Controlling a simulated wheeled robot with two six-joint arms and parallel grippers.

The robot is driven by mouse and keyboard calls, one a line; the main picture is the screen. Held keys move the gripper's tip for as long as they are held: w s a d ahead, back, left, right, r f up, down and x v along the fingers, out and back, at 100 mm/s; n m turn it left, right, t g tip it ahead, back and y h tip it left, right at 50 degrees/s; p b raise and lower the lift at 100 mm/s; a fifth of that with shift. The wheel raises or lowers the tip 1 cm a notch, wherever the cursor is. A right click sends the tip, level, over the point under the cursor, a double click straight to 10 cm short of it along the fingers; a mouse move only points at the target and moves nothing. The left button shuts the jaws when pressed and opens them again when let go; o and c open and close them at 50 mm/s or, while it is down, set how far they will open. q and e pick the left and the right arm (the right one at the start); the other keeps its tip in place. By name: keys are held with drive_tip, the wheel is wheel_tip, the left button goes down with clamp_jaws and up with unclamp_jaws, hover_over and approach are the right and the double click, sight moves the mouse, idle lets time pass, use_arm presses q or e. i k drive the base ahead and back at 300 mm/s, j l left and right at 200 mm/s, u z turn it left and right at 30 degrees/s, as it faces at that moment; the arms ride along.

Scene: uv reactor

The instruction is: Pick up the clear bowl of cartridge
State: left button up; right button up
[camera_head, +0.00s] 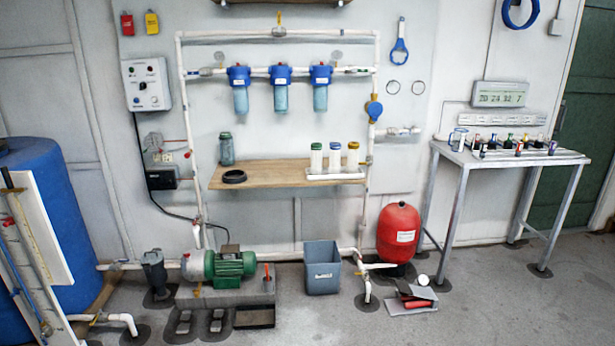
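A clear, teal-tinted bowl (227,148) stands upright on the left part of the wooden shelf (260,172), behind a black ring (233,176). Three filter housings with blue heads hang on the pipe above: the left (240,98), the middle (280,97) and the right (320,97). Each has a bluish clear bowl fixed under its head. Three white cartridges stand on a white tray (336,176) at the right of the shelf; their tops are green (316,158), blue (335,157) and yellow (353,157). Neither of my grippers shows in the head view.
A green pump (230,268), a grey bin (322,268) and a red tank (398,233) stand on the floor below the shelf. A blue barrel (45,220) is at left. A metal table (500,156) with small items stands at right. The front right floor is clear.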

sight(226, 146)
drive_tip(key=i, duration=2)
